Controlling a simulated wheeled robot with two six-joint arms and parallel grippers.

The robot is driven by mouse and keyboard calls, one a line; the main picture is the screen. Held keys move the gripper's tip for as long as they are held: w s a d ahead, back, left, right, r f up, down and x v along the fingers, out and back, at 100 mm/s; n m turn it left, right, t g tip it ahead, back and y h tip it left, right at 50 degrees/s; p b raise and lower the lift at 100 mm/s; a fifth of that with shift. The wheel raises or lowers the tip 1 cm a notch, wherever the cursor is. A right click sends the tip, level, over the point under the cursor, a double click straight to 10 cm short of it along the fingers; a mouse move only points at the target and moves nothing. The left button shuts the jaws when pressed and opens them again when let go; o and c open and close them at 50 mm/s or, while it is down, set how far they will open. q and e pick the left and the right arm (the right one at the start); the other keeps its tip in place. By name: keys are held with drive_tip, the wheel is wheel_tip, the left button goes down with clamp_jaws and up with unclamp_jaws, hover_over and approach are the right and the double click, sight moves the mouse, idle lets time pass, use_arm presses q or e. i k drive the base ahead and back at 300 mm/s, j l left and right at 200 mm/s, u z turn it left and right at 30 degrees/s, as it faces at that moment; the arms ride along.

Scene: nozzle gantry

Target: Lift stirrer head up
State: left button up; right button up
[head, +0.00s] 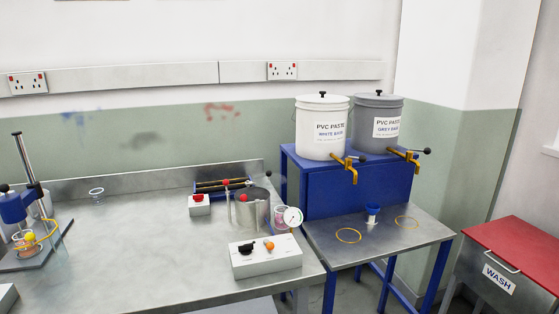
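The stirrer stands at the left edge of the head view. Its blue stirrer head (14,208) is mounted beside a tilted-looking metal post (24,160) and is partly cut off by the picture edge. A clear cup with pinkish contents (20,247) sits directly under the head, with a yellow ball and a yellow-orange ring around it. The head is low, close over the cup; whether the stirring shaft is in the cup is too small to tell. Neither of my grippers is in view.
The steel bench (130,240) is mostly clear right of the stirrer. A control box (265,259), a metal pot (250,212) and a red-button box (199,207) stand to the right. Two paste buckets stand beyond on a blue stand (340,188).

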sight(13, 206)
drive_tip(key=u, duration=1.45)
drive_tip(key=i, duration=0.05)
